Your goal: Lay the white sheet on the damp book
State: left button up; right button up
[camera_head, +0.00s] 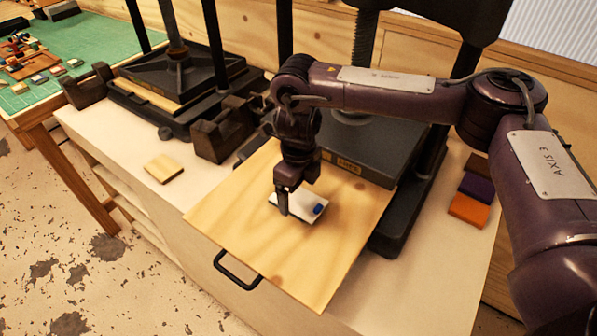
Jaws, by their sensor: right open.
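My left gripper is not in view.
The board has a black handle (238,270) and juts out from a dark press (375,150). A second press (180,75) stands at the left. A tan block (163,168) lies on the white bench. Orange (468,210), purple and brown pieces lie at the right.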

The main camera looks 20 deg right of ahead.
aim_at(299, 200)
notch_tip(299, 200, up, 12)
jog(key=shift+f, duration=0.25)
dwell(0.6)
